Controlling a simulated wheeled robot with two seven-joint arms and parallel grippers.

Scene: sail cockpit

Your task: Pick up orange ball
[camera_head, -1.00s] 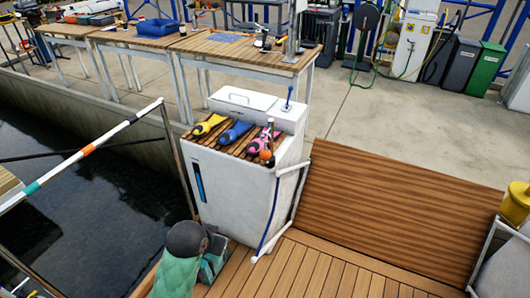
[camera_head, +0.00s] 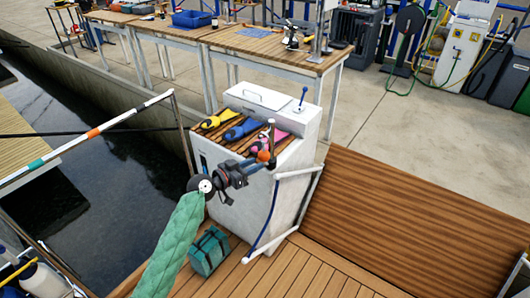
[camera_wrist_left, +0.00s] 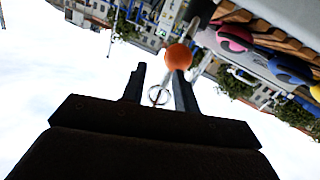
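The orange ball (camera_head: 263,156) is at the front right corner of the slatted top of the white cockpit unit (camera_head: 240,205). In the left wrist view the orange ball (camera_wrist_left: 178,57) shows just past the tip of the right-hand finger, not between the fingers. My left gripper (camera_head: 254,168) is beside the ball, at its lower left in the head view. In the left wrist view the gripper (camera_wrist_left: 159,71) is open, with a small metal ring (camera_wrist_left: 159,95) showing in the gap. Whether a finger touches the ball is unclear. My right gripper is out of view.
Yellow (camera_head: 217,120), blue (camera_head: 242,129) and pink (camera_head: 270,141) items lie on the slats close to the ball. A teal bag (camera_head: 209,250) sits on the deck below my arm. A white rail (camera_head: 285,215) runs to the right. The brown deck panel (camera_head: 410,220) is clear.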

